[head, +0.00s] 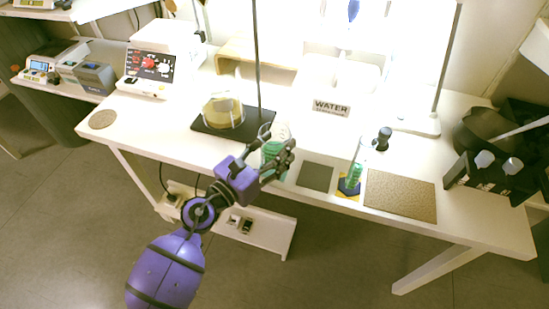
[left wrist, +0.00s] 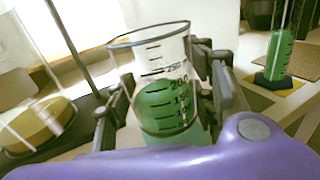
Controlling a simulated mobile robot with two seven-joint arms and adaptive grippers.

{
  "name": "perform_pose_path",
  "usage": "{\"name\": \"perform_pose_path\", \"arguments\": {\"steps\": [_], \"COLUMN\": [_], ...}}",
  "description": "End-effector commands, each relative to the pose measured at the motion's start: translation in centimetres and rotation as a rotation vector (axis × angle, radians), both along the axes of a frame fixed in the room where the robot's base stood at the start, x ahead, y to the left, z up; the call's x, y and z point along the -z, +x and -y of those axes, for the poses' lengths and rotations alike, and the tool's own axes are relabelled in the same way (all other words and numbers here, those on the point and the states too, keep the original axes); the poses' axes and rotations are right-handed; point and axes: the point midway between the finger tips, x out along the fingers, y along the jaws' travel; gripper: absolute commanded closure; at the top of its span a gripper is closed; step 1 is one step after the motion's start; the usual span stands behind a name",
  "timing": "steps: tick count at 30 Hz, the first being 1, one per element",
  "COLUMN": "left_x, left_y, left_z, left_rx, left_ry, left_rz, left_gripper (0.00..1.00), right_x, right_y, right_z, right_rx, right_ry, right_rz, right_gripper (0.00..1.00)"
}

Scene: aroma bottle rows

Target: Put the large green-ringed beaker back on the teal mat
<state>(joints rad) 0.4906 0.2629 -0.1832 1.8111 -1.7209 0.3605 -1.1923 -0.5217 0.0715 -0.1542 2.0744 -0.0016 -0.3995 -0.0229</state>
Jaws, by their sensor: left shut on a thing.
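The clear glass beaker (left wrist: 158,75) has dark graduation marks and green in its lower part. It is between the fingers of my left gripper (left wrist: 165,105), which is shut on it. In the head view my left gripper (head: 279,158) holds the beaker (head: 271,149) near the table's front edge, partly covering it. The beaker looks roughly upright. A teal patch (left wrist: 192,138) shows below the beaker in the left wrist view, perhaps the teal mat. I cannot tell whether the beaker touches it. My right gripper is not in view.
A dark grey mat (head: 315,177) lies right of the beaker. Beyond it are a green-filled cylinder (head: 354,175) and a brown mat (head: 400,195). A flask with yellow contents (head: 223,112) stands behind left on a black stand base with a tall rod (head: 257,60).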

Motion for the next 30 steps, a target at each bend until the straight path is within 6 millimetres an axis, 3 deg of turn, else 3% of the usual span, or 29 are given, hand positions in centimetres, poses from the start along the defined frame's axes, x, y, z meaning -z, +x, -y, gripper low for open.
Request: {"name": "perform_pose_path", "arguments": {"steps": [1, 5, 18, 19, 21, 23, 30], "left_x": [1.6, 3.1, 3.6, 3.7, 3.5, 3.5, 3.5], "left_y": [-0.1, -0.1, -0.1, -0.1, -0.1, -0.1, -0.1], "left_z": [0.0, 0.0, 0.0, 0.0, 0.0, 0.0, 0.0], "left_rx": [0.0, -0.002, 0.0, 0.0, 0.0, 0.0, 0.0], "left_ry": [-0.002, -0.002, 0.001, 0.001, 0.001, 0.001, 0.001], "left_rz": [-0.008, -0.006, -0.002, -0.003, -0.003, -0.003, -0.003], "left_gripper": [0.84, 0.84, 0.84, 0.49, 0.39, 0.31, 0.31], "right_x": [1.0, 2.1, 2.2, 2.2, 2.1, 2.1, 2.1], "right_y": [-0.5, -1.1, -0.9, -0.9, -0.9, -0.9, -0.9], "right_z": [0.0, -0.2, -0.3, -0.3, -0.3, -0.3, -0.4], "right_rx": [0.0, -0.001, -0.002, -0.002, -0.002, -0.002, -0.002], "right_ry": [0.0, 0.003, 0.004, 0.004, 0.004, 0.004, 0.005], "right_rz": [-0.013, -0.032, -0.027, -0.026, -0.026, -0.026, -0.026], "right_gripper": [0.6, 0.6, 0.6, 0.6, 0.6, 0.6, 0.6]}}
